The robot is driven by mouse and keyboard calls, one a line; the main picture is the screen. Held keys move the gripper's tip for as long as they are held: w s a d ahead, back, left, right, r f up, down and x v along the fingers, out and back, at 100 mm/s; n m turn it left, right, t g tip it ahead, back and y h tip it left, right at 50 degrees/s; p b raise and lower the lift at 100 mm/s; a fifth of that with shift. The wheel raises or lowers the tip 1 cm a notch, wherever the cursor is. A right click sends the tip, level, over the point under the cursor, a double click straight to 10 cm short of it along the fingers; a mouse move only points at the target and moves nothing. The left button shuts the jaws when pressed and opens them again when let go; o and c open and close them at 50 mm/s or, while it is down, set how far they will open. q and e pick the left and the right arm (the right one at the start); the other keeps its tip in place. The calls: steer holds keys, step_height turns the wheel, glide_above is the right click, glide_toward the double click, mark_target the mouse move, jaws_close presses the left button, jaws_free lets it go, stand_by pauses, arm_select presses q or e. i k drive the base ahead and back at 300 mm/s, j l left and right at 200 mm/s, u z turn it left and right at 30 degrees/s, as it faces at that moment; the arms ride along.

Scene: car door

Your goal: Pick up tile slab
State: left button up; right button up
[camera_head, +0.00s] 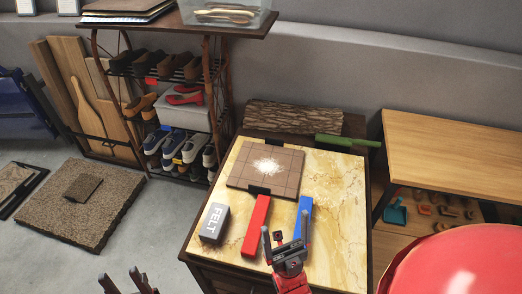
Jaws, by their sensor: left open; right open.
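A square brown tile slab (240,176) with grid lines and a white powdery patch in its middle lies flat on the yellow marble-topped table (338,220). Small black pieces show at its far and near edges. My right gripper (285,224) is open and empty over the table's near part, nearer to me than the slab and apart from it. My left gripper (119,275) is open and empty at the bottom edge, left of the table, and only its tips show.
A green cylinder (348,141) is at the back right. A shoe rack (150,100) stands behind left; a red round surface (455,265) is at right.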

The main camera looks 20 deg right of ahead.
mark_target(269, 169)
steer(key=i+j+z, duration=0.15)
steer(key=j+z, duration=0.15)
steer(key=z, duration=0.2)
steer(key=i+j+z, duration=0.1)
steer(key=j+z, duration=0.2)
steer(key=z, duration=0.15)
steer(key=i+j+z, duration=0.15)
steer(key=j, duration=0.65)
steer(key=j+z, duration=0.1)
steer(key=j, duration=0.7)
steer(key=i, duration=0.05)
